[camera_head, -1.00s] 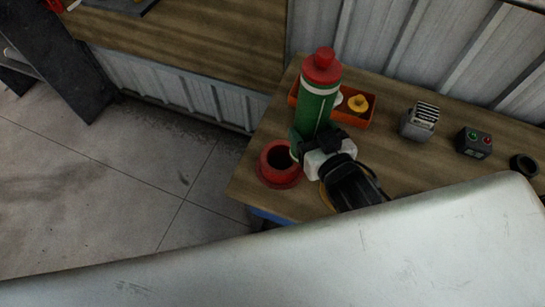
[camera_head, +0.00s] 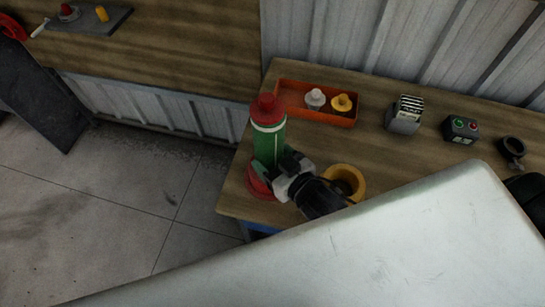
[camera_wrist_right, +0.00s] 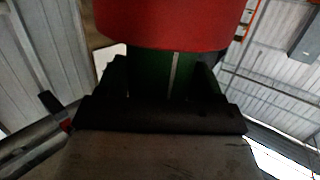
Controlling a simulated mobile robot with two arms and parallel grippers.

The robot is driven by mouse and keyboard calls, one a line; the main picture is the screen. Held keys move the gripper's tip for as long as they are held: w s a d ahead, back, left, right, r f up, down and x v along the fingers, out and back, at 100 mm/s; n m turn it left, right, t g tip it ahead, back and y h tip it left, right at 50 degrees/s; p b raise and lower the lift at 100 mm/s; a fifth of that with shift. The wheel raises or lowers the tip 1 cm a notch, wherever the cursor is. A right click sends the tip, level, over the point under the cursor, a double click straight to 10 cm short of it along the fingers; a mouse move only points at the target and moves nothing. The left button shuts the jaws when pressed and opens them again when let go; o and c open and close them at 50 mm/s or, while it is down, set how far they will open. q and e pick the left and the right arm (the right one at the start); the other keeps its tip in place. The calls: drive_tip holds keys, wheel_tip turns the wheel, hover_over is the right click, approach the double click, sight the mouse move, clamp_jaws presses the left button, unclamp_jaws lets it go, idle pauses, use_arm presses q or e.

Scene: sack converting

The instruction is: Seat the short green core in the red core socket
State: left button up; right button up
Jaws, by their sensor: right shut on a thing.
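The green core (camera_head: 269,146), with a red top and a white band, stands roughly upright at the front left of the table. My right gripper (camera_head: 276,175) is shut on its lower part. The red core socket (camera_head: 260,188) is directly beneath the core, partly hidden by the core and gripper. I cannot tell how far the core's lower end is inside it. In the right wrist view, the green core (camera_wrist_right: 175,72) is between the fingers, with a red part (camera_wrist_right: 172,24) above it in the picture. My left gripper is not in view.
A yellow ring-shaped socket (camera_head: 346,180) stands right of my gripper. Behind is an orange tray (camera_head: 290,105) with a white and a yellow piece. A grey slotted box (camera_head: 404,115), a button box (camera_head: 460,129) and a black ring (camera_head: 512,147) stand farther right. The table's left edge is close.

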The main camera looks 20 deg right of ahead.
drive_tip(key=o, duration=1.2)
drive_tip(key=shift+f, duration=0.1)
drive_tip(key=b+v, duration=0.1)
drive_tip(key=v, duration=1.1)
drive_tip(key=shift+b, duration=0.35)
